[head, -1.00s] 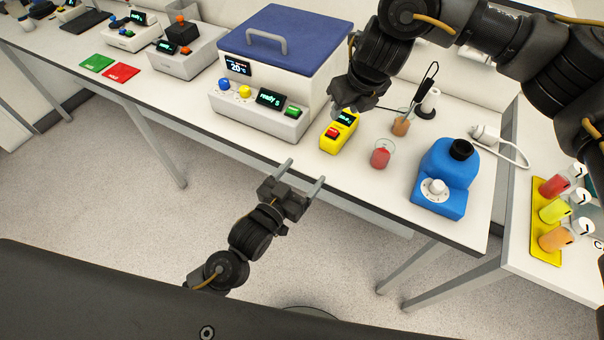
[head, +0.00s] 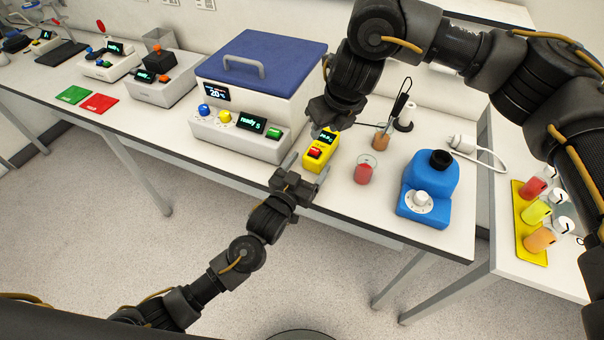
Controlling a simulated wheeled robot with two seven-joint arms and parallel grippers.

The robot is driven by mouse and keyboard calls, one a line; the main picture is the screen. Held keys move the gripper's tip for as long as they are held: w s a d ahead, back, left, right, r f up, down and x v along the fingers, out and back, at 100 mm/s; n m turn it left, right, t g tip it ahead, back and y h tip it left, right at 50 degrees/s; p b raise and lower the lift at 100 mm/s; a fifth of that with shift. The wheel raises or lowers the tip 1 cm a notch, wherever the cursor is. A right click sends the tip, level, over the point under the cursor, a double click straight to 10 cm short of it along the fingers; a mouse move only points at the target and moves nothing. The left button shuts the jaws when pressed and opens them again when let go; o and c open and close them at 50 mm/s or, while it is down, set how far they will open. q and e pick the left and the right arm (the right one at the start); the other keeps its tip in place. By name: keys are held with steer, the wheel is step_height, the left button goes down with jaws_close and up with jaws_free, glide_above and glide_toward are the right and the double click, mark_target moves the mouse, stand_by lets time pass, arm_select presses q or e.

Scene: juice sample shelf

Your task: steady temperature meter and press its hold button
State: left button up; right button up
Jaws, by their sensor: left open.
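The yellow temperature meter (head: 322,157) lies near the front edge of the white bench, with a dark green-lit display and a red button. My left gripper (head: 308,166) is open, just in front of the meter, its two fingertips spread to either side of the meter's near end. I cannot tell whether they touch it. My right gripper (head: 326,120) is over the meter's far end, close to the display. Its fingers are dark and bunched together in this view, so its opening is unclear.
A white device with a blue lid (head: 262,70) stands close at left. A beaker of red liquid (head: 364,170) and a blue device (head: 426,185) stand to the right. Behind is an orange-filled beaker (head: 382,137) with a probe. A yellow rack (head: 527,236) holds juice samples.

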arm_select(q)
steer(key=shift+w+d, duration=0.1)
steer(key=shift+c, duration=0.5)
steer(key=c, duration=1.2)
stand_by(2.0)
arm_select(e)
jaws_close()
steer(key=shift+f, duration=0.1)
stand_by(1.5)
